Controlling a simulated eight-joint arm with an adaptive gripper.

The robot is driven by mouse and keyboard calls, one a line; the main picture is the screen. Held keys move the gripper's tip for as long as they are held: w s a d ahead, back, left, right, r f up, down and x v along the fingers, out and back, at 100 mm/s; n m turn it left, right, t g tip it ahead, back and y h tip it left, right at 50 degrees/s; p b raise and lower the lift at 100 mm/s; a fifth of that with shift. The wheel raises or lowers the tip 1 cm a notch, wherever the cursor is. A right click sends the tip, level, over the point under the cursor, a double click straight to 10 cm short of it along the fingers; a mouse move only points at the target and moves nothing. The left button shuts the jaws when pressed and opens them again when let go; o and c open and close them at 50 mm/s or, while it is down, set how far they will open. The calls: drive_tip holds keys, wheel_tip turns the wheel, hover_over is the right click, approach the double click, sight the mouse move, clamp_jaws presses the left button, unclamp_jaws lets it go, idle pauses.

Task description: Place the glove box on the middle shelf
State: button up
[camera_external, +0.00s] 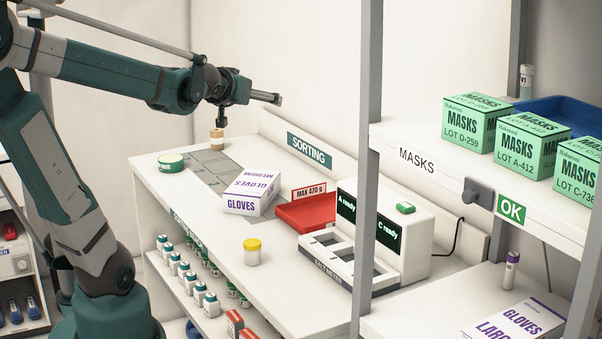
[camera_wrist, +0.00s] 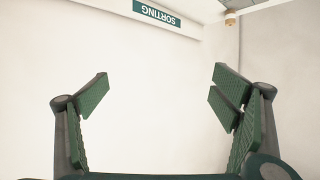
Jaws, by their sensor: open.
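The glove box (camera_external: 250,192), white with purple "GLOVES MEDIUM" lettering, lies on the sorting counter left of the red tray. My gripper (camera_external: 250,108) is above the back of the counter, higher than the box and clear of it. In the wrist view my gripper (camera_wrist: 162,85) has its green-padded fingers wide apart with nothing between them. The glove box is not in the wrist view. At the right stands a shelf unit with a "MASKS" shelf (camera_external: 385,135) and a lower level (camera_external: 410,318). I cannot tell which level is the middle shelf.
Mask boxes (camera_external: 477,122) and a blue tray (camera_external: 560,110) stand on the masks shelf. A large glove box (camera_external: 515,318) lies below. A grey post (camera_external: 368,160) stands in front.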

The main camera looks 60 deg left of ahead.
drive_tip(key=a+n+y+b, duration=0.1)
drive_tip(key=a+y+b, duration=0.1)
drive_tip(key=a, duration=0.5)
approach(251, 183)
drive_tip(key=shift+w+a, duration=0.45)
drive_tip(key=shift+a, duration=0.2)
drive_tip(key=shift+w+a, duration=0.1)
drive_tip(key=shift+x, duration=1.2)
drive_tip(key=shift+w+f, duration=0.1)
drive_tip(key=shift+f, duration=0.05)
drive_tip(key=shift+b+x, duration=0.75)
drive_tip(key=shift+x, duration=1.7)
drive_tip(key=shift+f, duration=0.1)
drive_tip(key=c, duration=1.3)
drive_tip(key=shift+o, duration=0.2)
